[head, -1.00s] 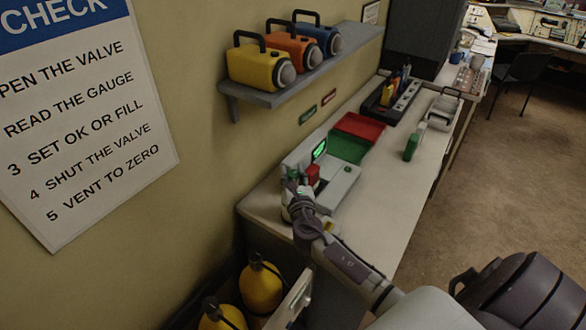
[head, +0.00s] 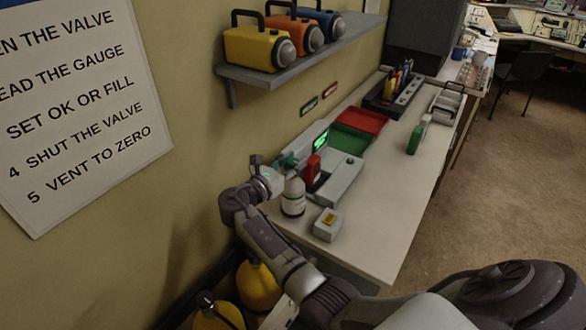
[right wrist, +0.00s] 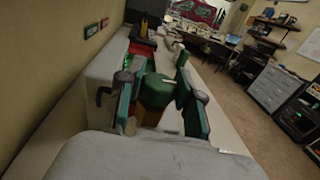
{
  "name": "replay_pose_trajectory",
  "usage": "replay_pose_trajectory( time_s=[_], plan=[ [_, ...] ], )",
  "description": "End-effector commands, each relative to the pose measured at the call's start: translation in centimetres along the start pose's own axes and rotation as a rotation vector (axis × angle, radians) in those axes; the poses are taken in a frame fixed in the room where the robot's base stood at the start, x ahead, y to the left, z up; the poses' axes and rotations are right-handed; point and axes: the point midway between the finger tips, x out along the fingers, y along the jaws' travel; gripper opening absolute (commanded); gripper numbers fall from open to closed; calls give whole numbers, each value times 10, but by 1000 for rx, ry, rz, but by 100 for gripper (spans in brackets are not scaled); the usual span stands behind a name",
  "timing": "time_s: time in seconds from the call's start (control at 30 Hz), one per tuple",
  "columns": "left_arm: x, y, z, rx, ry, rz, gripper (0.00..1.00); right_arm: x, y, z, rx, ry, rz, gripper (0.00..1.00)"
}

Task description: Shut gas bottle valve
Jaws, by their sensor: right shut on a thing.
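The gas bottle (head: 293,196) is a small pale grey cylinder with a dark band, upright at the near end of the counter. Its green valve knob (head: 288,160) is at the top, partly covered by my gripper. My right gripper (head: 277,170) reaches the bottle top from the left and is shut on the knob. In the right wrist view the green knob (right wrist: 155,90) sits between the two teal-padded fingers (right wrist: 157,96). The knob's turn angle cannot be read. My left gripper is not in view.
A small grey box (head: 328,224) with a yellow top is in front. Red (head: 362,120) and green (head: 347,141) trays lie beyond. The shelf (head: 300,62) is above.

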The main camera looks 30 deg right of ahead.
Motion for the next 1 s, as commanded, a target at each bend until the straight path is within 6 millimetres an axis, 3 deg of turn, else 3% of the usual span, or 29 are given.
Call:
replay_pose_trajectory(
  time_s=[0.2, 0.77, 0.8, 0.93, 1.0],
  plan=[
    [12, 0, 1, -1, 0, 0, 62, 0, 1, -1, 1, -1, -79, 1],
    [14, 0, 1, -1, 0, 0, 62, 0, 0, 1, 1, -1, -111, 1],
    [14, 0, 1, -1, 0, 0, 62, 0, 0, 1, 1, -1, -111, 37],
    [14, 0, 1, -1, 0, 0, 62, 1, 0, 1, 1, -1, -111, 59],
    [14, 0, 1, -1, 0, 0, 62, 0, 0, 1, 0, -1, -111, 62]
  ],
)
